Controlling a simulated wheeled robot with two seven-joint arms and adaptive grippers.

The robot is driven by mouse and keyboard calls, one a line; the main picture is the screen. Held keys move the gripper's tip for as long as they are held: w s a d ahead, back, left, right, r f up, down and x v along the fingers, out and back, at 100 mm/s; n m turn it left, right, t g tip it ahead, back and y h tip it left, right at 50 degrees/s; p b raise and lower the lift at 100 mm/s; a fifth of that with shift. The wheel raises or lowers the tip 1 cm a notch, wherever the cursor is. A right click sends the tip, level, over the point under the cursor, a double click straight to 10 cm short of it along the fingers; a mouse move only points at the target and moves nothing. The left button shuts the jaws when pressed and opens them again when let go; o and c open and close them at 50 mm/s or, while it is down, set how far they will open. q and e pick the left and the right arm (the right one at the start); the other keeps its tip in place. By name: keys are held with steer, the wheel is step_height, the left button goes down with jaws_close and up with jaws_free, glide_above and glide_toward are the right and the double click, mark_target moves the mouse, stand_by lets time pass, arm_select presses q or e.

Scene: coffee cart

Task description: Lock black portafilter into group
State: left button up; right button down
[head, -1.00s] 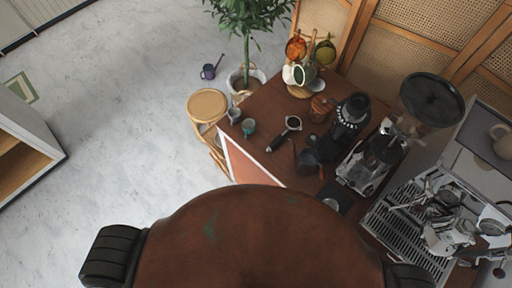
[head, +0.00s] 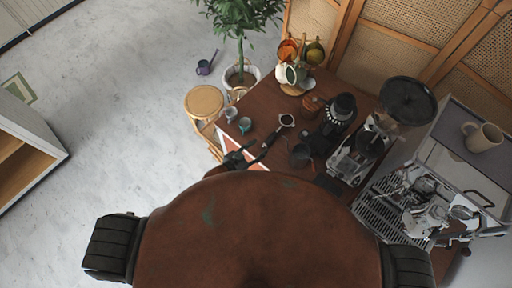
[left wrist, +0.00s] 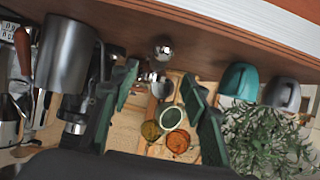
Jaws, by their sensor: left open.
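The black portafilter (head: 270,141) lies on the brown cart top, its round metal basket (head: 287,120) pointing away and its dark handle toward me. My left gripper (head: 243,157) is just left of the handle end, near the cart's edge, open and apparently empty. In the left wrist view its two green-padded fingers (left wrist: 165,105) stand apart; a small shiny metal piece (left wrist: 163,50) shows beyond the gap, and I cannot tell if it is the portafilter. The espresso machine (head: 372,215) stands at the right; its group cannot be made out clearly from above. My right gripper is not in view.
A stool (head: 203,101) stands beyond the cart edge.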

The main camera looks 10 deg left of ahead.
mark_target(267, 141)
arm_select(q)
steer(key=b+x, duration=0.4)
steer(key=x, duration=0.2)
steer(key=shift+d+f+b, duration=0.1)
steer(key=shift+f+b, duration=0.2)
steer(key=shift+b, duration=0.1)
steer(key=shift+b+x, duration=0.7)
steer(key=shift+x, duration=0.35)
steer(key=shift+r, duration=0.2)
steer(key=shift+p, duration=0.35)
steer(key=shift+c, duration=0.4)
steer(key=shift+c, duration=1)
jaws_close()
